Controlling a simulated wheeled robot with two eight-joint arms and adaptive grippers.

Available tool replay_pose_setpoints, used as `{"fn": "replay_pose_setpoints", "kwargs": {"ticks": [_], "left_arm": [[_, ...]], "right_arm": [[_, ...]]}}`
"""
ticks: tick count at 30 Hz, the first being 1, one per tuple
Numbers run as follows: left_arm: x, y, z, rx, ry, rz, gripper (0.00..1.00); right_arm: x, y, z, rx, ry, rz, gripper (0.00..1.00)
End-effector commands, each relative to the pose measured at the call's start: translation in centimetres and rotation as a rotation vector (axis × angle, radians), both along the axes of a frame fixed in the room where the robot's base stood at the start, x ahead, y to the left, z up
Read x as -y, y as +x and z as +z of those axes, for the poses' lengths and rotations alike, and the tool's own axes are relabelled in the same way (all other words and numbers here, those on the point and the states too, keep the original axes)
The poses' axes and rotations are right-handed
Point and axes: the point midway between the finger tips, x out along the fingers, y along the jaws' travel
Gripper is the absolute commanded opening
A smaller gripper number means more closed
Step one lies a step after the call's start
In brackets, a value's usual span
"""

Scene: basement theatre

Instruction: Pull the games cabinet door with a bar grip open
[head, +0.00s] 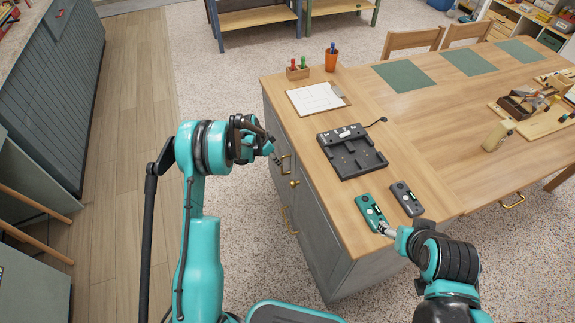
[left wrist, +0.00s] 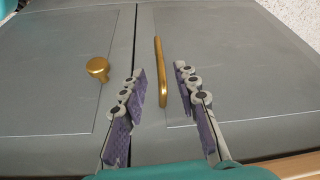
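The grey games cabinet (head: 308,215) is under the wooden counter; its doors look shut. One door (left wrist: 235,65) has a brass bar grip (left wrist: 160,75), also visible in the head view (head: 285,164). The neighbouring door (left wrist: 55,75) has a round brass knob (left wrist: 97,68), across a dark seam. My left gripper (left wrist: 158,75) is open and empty, facing the doors. The bar's lower part shows between its fingers, apart from both; I cannot tell how deep it sits. My right gripper (head: 386,231) is at the teal handheld device on the counter; its fingers are too small to read.
The counter top holds a black tray-like device (head: 350,152), a clipboard (head: 316,97), an orange cup (head: 331,61) and a grey handheld device (head: 407,198). Another brass handle (head: 288,220) is lower on the cabinet. Speckled floor (head: 240,240) left of the cabinet is free.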

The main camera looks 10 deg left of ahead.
Motion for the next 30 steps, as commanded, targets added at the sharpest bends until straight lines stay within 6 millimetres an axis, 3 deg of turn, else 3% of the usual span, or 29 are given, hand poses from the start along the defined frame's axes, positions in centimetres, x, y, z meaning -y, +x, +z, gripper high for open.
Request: {"fn": "replay_pose_setpoints", "kwargs": {"ticks": [13, 26, 29, 30], "left_arm": [[1.7, 1.7, -6.2, -0.001, 0.001, -0.002, 0.31], [2.1, 2.1, -7.1, -0.001, 0.001, 0.0, 0.31], [2.1, 2.1, -7.1, -0.001, 0.001, 0.0, 0.04], [2.1, 2.1, -7.1, -0.001, 0.001, 0.0, 0.0]], "right_arm": [[0.0, 0.0, -2.8, 0.0, 0.0, 0.0, 0.63], [0.0, 0.0, -3.1, 0.0, 0.0, 0.0, 0.63], [0.0, 0.0, -3.1, 0.0, 0.0, 0.0, 0.63], [0.0, 0.0, -3.1, 0.0, 0.0, 0.0, 0.63]]}}
